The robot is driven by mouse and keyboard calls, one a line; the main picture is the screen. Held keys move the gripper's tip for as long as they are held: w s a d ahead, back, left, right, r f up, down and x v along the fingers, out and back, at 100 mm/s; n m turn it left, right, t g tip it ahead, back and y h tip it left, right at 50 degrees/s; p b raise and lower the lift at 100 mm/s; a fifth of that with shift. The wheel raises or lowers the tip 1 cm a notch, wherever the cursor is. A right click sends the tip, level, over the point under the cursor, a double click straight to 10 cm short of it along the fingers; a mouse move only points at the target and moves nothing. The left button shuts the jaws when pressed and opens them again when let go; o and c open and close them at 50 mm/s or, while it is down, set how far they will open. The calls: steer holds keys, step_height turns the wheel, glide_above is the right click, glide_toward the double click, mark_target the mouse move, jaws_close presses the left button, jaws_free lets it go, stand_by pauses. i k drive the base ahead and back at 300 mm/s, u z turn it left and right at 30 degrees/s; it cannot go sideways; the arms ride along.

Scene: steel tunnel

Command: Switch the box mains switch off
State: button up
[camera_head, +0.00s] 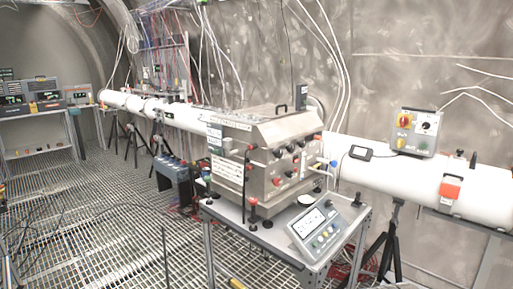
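A steel box (259,168) with a sloped top stands on a metal table in the middle of the view. Its right-hand face carries several red and black knobs (277,182). My gripper is not in view.
The table (238,222) also bears a grey console with a display (319,231). The white pipe (378,177) runs behind the steel box along the wall. Black tripods (387,245) stand beneath it. The grating floor (90,225) is mostly open at left, with loose cables.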

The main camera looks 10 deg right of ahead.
mark_target(277, 181)
steer(key=u, duration=0.35)
steer(key=i, duration=1.4)
steer(key=u, duration=0.35)
